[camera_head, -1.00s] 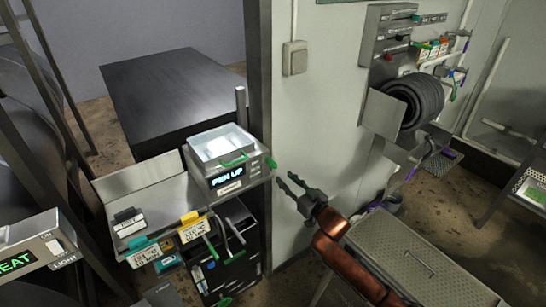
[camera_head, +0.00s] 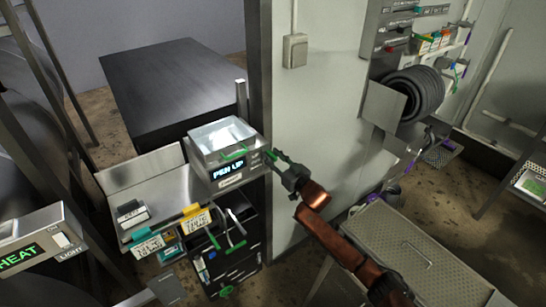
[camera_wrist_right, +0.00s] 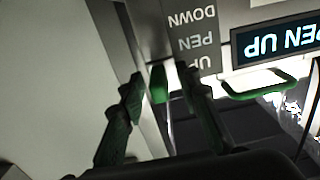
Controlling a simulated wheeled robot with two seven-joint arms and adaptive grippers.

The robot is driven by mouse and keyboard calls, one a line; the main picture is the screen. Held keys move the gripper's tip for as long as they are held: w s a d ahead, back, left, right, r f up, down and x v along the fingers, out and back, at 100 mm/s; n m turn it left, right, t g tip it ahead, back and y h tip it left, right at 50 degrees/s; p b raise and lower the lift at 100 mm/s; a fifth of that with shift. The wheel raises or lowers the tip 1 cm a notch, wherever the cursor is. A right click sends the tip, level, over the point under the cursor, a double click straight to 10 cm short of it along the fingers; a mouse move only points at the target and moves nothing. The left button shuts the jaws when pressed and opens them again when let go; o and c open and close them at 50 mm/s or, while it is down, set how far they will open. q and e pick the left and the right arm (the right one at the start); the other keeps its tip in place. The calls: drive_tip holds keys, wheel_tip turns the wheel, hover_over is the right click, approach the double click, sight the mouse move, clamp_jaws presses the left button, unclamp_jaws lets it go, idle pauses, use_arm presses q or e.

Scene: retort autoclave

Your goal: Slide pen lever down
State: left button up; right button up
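The pen recorder box (camera_head: 228,155) stands on a steel shelf, with its lit display (camera_head: 228,171) reading PEN UP. In the wrist view the display (camera_wrist_right: 275,42) appears upside down, beside a PEN UP/DOWN label (camera_wrist_right: 195,40). The green pen lever (camera_wrist_right: 158,84) sticks out at the box's side, near the UP end of the label. My right gripper (camera_wrist_right: 162,85) is open, with one finger on each side of the lever and small gaps visible. In the head view the right gripper (camera_head: 273,160) reaches the box's right side and partly hides the lever. My left gripper is not in view.
A green handle (camera_head: 234,152) is on the box's front; it also shows in the wrist view (camera_wrist_right: 260,88). Tagged devices (camera_head: 196,222) and a dark rack (camera_head: 230,240) are at the shelf. A wall post (camera_head: 258,70) rises behind the box. A perforated metal table (camera_head: 400,240) stands right.

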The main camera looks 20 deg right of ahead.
drive_tip(key=shift+c, duration=0.2)
clamp_jaws()
idle(0.4)
